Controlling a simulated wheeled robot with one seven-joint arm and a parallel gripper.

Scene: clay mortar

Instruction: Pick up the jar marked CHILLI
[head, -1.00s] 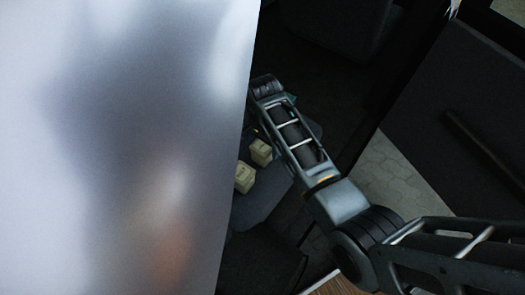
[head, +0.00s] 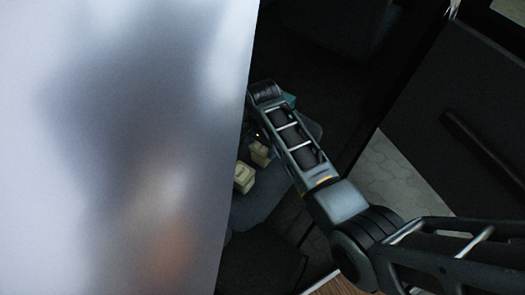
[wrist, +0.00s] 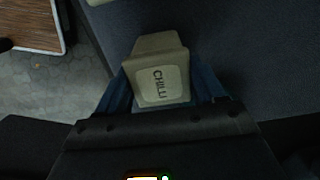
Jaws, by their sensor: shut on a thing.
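The jar marked CHILLI (wrist: 160,85) is a cream, squarish jar with dark lettering on its top, in the middle of the wrist view. My gripper (wrist: 160,98) is shut on it, with a blue finger on each side. In the head view a cream jar (head: 259,153) shows beside my arm, partly covered by it, and another cream jar (head: 244,178) stands nearer. Their markings are too small to read there. My gripper's fingertips are hidden behind my arm in the head view. I cannot tell whether the held jar is clear of the surface.
The jars are over a dark grey-blue surface (wrist: 240,60). Part of another cream object (wrist: 97,2) shows at the top edge of the wrist view. A large pale, blurry panel (head: 120,150) blocks the left of the head view.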

